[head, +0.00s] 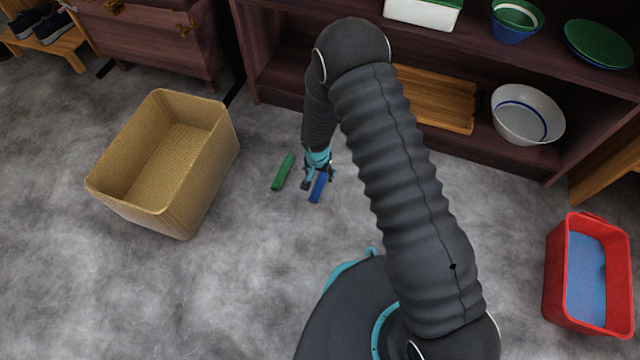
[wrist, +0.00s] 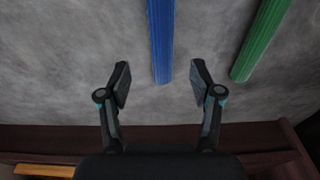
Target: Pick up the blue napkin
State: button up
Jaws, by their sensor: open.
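The blue napkin (head: 318,188) is a narrow rolled strip lying on the grey floor below my gripper. In the wrist view the blue napkin (wrist: 161,40) runs from the top edge down to between the fingertips. My gripper (head: 318,180) is open and points down at the floor. In the wrist view my gripper (wrist: 160,84) has one finger on each side of the napkin's near end, with gaps on both sides. I cannot tell how high the fingertips are above the floor. Part of the napkin's far end is hidden by the gripper in the head view.
A green rolled strip (head: 283,172) lies beside the napkin; it also shows in the wrist view (wrist: 262,38). A woven basket (head: 186,215) stands left. A red bin (head: 554,285) stands right. A dark wooden shelf (head: 540,165) with bowls is behind.

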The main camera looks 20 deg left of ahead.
aim_at(320, 182)
jog(key=shift+w+a+f+b, duration=0.1)
jog(key=shift+w+f+b, duration=0.15)
jog(key=shift+f, duration=1.5)
jog(key=shift+w+f+b, duration=0.1)
jog(key=shift+w+f, duration=0.15)
jog(key=shift+f, duration=1.5)
jog(key=c, duration=1.1)
